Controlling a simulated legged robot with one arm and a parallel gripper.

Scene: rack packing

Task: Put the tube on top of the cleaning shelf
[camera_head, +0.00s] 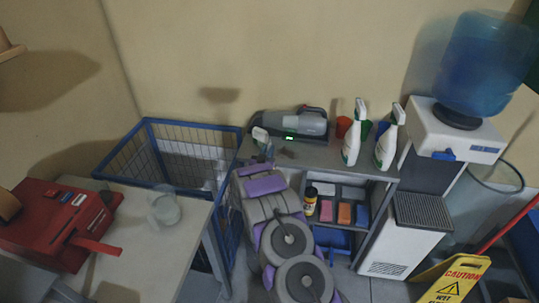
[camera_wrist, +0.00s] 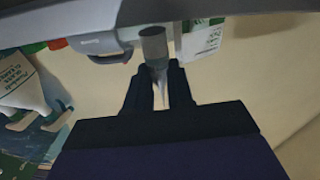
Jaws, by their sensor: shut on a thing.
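In the wrist view my gripper (camera_wrist: 160,76) is shut on a small tube (camera_wrist: 154,46) with a grey, round end and a pale, tapering body between the fingers. The cleaning shelf (camera_head: 320,157) is a grey unit with a flat top and open compartments in the head view. My arm reaches up to the left end of that top. The tube is too small and covered to make out clearly in the head view. I cannot tell whether it touches the shelf top.
A handheld vacuum (camera_head: 295,123) and white spray bottles (camera_head: 354,138) stand on the top. A small bottle (camera_head: 310,201) and coloured sponges (camera_head: 345,214) fill compartments below. A blue wire basket (camera_head: 151,144) is at left, a water dispenser (camera_head: 418,222) at right.

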